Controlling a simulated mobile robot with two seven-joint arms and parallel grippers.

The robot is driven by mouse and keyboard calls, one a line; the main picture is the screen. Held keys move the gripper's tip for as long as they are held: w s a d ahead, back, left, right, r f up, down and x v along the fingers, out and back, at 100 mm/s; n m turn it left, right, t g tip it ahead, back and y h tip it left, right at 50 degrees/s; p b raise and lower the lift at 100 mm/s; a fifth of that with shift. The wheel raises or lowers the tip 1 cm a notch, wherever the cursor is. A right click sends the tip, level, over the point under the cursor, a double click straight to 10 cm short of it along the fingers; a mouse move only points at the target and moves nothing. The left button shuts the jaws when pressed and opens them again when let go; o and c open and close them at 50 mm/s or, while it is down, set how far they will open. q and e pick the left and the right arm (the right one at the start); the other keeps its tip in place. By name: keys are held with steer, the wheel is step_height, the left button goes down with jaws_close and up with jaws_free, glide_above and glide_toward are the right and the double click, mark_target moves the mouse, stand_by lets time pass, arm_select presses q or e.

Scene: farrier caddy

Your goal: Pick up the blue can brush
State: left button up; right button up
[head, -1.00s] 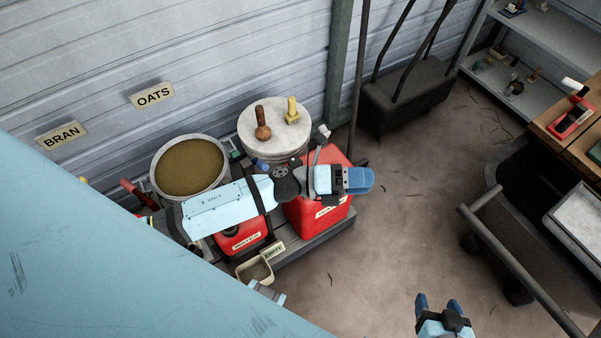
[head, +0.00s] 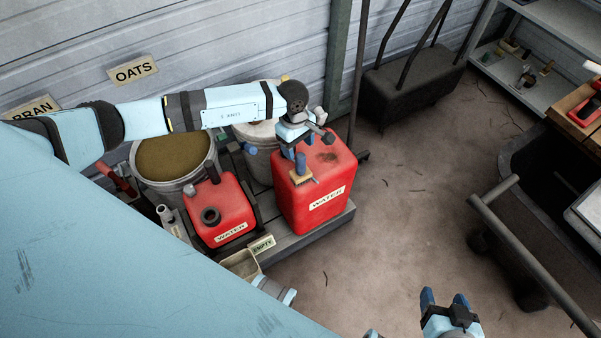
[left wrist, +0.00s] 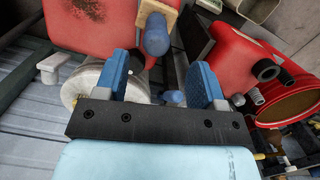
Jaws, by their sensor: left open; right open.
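The blue can brush (head: 301,164) has a blue handle and a wooden block with bristles. It is at the top front edge of the large red water can (head: 325,195). My right gripper (head: 444,296) is open and empty over the floor at the bottom.
A smaller red water can (head: 221,214), a grain bucket (head: 137,170) and a pale bucket (head: 258,160) behind my arm crowd the platform (head: 318,228). Floor to the right is clear up to a dark cart (head: 500,225).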

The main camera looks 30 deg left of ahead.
mark_target(301, 162)
arm_select(q)
steer(key=f, duration=0.8)
steer(key=shift+d+b, duration=0.35)
steer(key=shift+d, duration=0.05)
jaws_close()
steer(key=shift+w+r, duration=0.1)
steer(key=shift+r, duration=0.05)
step_height(301, 162, up, 20)
steer(key=p, duration=0.1)
steer(key=shift+p, duration=0.35)
